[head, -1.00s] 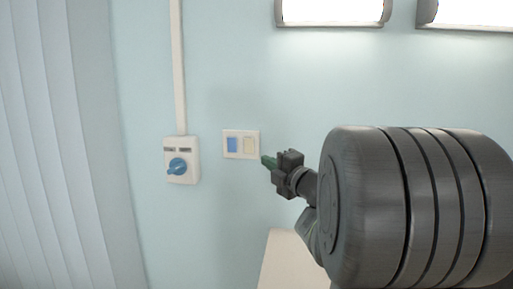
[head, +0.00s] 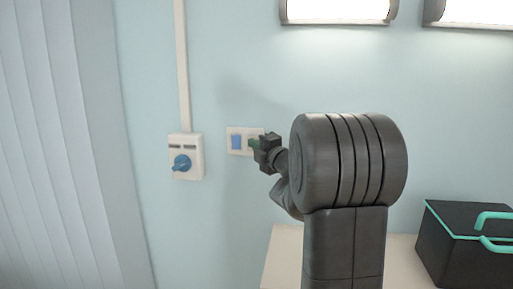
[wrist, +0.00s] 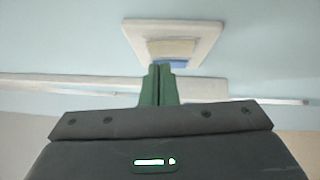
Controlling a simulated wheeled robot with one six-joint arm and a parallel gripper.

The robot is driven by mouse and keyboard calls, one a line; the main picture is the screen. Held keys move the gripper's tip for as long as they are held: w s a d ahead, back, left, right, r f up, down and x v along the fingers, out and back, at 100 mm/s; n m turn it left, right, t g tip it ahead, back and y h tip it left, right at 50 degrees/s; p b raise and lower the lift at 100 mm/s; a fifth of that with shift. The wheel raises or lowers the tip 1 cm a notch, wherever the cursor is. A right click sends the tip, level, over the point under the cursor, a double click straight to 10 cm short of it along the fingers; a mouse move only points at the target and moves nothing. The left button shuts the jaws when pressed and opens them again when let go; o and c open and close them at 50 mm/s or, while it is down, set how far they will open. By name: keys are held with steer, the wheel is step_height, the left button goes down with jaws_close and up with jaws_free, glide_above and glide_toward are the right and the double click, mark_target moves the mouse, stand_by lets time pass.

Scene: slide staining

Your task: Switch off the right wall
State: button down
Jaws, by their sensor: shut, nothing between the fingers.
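In the head view the cream rocker is mostly hidden behind my gripper (head: 254,144). My gripper's green fingers are shut and empty, with the tips at the right half of the plate. I cannot tell whether the tips touch the plate.
A white box with a blue rotary knob (head: 181,163) is on the wall to the left, under a vertical conduit (head: 183,70). Two lit lamps (head: 338,10) hang above. A black case with teal trim (head: 462,255) stands on a pale surface (head: 284,262) at lower right.

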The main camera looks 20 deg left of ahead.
steer(key=shift+w+a, duration=0.1)
steer(key=shift+w, duration=0.3)
steer(key=shift+w+r, duration=0.15)
steer(key=shift+r, duration=0.05)
stand_by(0.3)
